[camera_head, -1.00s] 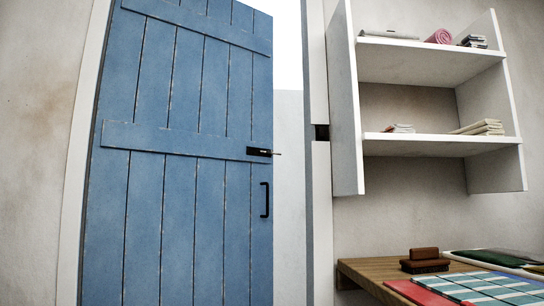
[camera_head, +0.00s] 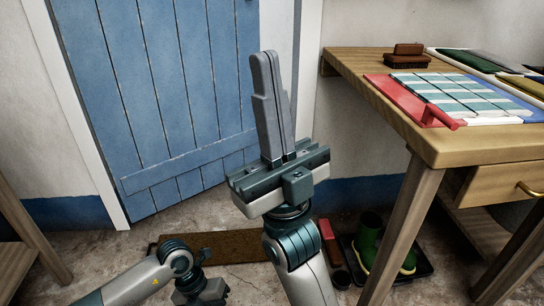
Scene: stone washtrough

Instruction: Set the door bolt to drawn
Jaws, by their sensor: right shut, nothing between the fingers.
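The lower part of the blue plank door (camera_head: 150,90) shows at the left, standing ajar beside its white frame. The door bolt is out of view now; in the earlier frame it is a small black fitting near the door's free edge, above the black handle. My right gripper (camera_head: 265,62) points upward in front of the door's free edge, its two long grey fingers shut together with nothing between them.
A wooden table (camera_head: 440,145) stands at the right with a red tray (camera_head: 405,98), a brown brush (camera_head: 406,60) and folded cloths. Green boots (camera_head: 368,240) stand on a dark tray below. A brown mat (camera_head: 230,247) lies before the door.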

